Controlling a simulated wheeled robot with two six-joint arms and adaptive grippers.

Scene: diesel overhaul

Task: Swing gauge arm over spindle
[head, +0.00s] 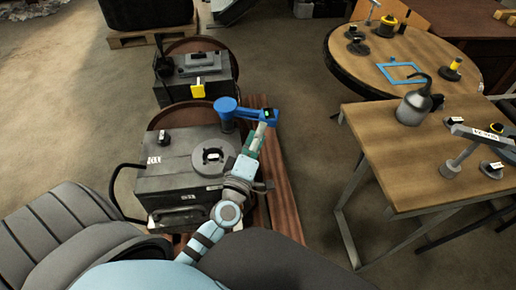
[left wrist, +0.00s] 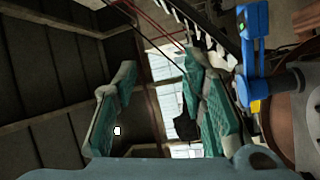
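The blue gauge arm (head: 258,114) reaches right from its round blue post (head: 226,112) at the back right corner of the grey machine block (head: 170,180). A small dark display shows near its free end. The round spindle (head: 212,157) with a bright centre sits on top of the block, in front of the post; the arm is not over it. My left gripper (head: 257,137) is close to the arm's free end. In the left wrist view its teal fingers (left wrist: 160,95) are spread with nothing between them, and the blue arm (left wrist: 252,45) stands just right of them. My right gripper is out of view.
A second machine (head: 195,75) with a yellow tag stands behind. A wooden table (head: 425,145) at right holds an oil can (head: 411,108) and a stand (head: 462,158). A round table (head: 390,45) is farther back. Open floor lies left.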

